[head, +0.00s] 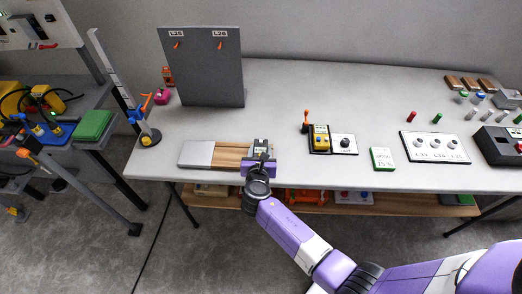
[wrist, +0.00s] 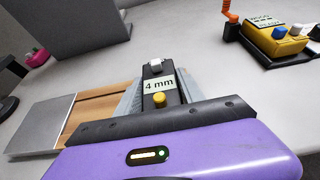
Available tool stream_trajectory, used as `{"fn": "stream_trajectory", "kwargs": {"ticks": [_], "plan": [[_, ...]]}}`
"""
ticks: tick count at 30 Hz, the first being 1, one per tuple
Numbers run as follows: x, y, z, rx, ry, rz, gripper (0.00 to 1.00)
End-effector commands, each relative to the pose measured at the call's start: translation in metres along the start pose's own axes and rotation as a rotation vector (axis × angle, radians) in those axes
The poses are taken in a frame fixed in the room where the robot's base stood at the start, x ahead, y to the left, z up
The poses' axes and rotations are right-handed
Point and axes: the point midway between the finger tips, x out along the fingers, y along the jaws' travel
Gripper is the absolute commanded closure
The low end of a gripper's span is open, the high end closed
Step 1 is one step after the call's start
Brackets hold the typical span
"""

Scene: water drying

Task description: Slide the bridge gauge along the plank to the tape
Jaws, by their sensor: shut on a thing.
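The bridge gauge (wrist: 160,88) is a dark block with a label reading "4 mm", a yellow knob and a light knob. It sits at the right part of the wooden plank (wrist: 95,108); in the head view the gauge (head: 261,147) is there too. My gripper (head: 258,165) is shut on the gauge from the table's front side. Its purple body fills the bottom of the wrist view and hides the gauge's near part. A light grey flat piece (head: 197,154) covers the plank's left end. I cannot make out any tape on the plank.
A grey upright board (head: 205,70) stands behind the plank. A yellow meter (head: 320,138) lies to the right, with an orange-handled tool (head: 306,120) beside it. A green-and-white card (head: 382,159) is further right. A stand (head: 148,135) is at the table's left edge.

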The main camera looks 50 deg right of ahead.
Motion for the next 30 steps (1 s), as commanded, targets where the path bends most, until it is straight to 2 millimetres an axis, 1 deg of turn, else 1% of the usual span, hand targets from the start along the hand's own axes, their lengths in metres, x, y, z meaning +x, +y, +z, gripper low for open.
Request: {"fn": "stream_trajectory", "kwargs": {"ticks": [8, 9, 11, 12, 13, 23, 26, 30], "plan": [[0.0, 0.0, 0.001, 0.001, -0.001, 0.0, 1.0], [0.0, 0.0, 0.001, 0.001, -0.001, 0.0, 0.53], [0.0, 0.0, 0.001, 0.001, -0.001, 0.0, 0.41], [0.0, 0.0, 0.001, 0.001, -0.001, 0.0, 0.33], [0.0, 0.0, 0.001, 0.001, -0.001, 0.0, 0.29], [-0.002, 0.0, 0.0, 0.0, 0.0, 0.0, 0.29], [-0.011, 0.001, 0.0, 0.0, -0.001, 0.002, 0.29], [-0.033, 0.0, 0.0, 0.001, 0.0, 0.002, 0.29]]}}
